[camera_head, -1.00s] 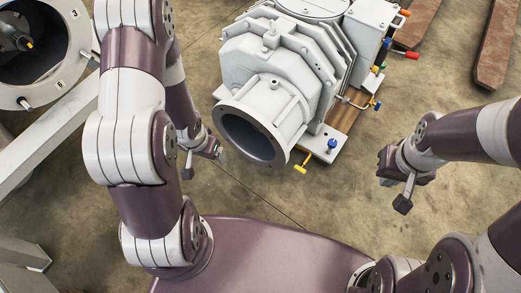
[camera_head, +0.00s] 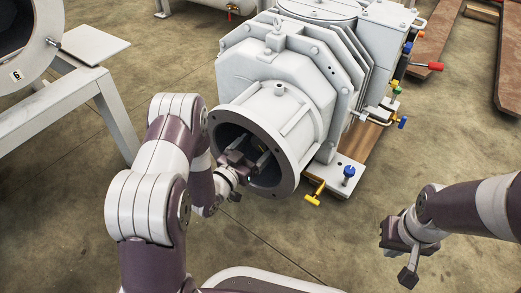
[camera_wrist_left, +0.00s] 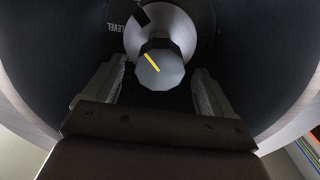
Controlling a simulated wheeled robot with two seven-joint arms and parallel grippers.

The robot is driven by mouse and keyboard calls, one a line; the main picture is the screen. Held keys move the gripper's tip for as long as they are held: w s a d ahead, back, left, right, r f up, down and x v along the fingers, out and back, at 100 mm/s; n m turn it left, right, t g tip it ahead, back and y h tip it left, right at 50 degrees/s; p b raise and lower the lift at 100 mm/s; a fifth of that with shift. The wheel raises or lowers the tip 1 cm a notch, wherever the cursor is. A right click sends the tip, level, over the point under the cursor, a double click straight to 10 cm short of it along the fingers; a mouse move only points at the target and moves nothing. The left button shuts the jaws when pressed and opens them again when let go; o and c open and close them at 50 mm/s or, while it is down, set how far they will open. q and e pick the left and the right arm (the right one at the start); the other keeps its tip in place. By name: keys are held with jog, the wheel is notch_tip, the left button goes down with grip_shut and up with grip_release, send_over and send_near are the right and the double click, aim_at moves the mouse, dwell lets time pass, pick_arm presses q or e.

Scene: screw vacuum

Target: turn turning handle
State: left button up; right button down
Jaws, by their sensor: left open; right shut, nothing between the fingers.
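The turning handle (camera_wrist_left: 160,66) is a grey many-sided knob with a yellow line slanting down to the right, inside a dark round opening in the left wrist view. My left gripper (camera_head: 246,160) is at the pump's flanged round opening (camera_head: 296,178) in the head view, with its fingers reaching in. In the left wrist view its fingers (camera_wrist_left: 160,84) are open, one on each side of the knob, with no clear contact. The knob cannot be made out in the head view. My right gripper (camera_head: 400,248) is shut and empty, low at the right, away from the pump.
The large grey vacuum pump (camera_head: 285,75) stands on the floor. A yellow tap (camera_head: 315,194) and a blue knob (camera_head: 348,171) sit beside its flange. A grey frame (camera_head: 60,100) stands at the left. The floor between the pump and my right arm is clear.

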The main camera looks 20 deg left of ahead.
aim_at(258, 144)
pick_arm(q)
jog(key=shift+b+x, duration=0.45)
jog(key=shift+x, duration=0.75)
jog(key=shift+w+d, duration=0.15)
jog(key=shift+w, duration=0.15)
pick_arm(e)
jog(key=shift+f, duration=0.95)
pick_arm(q)
jog(key=c, duration=1)
jog(key=shift+r+n+p, duration=0.1)
jog(key=shift+n+p, duration=0.2)
jog(key=shift+p, duration=0.05)
pick_arm(e)
jog(key=shift+r, duration=0.4)
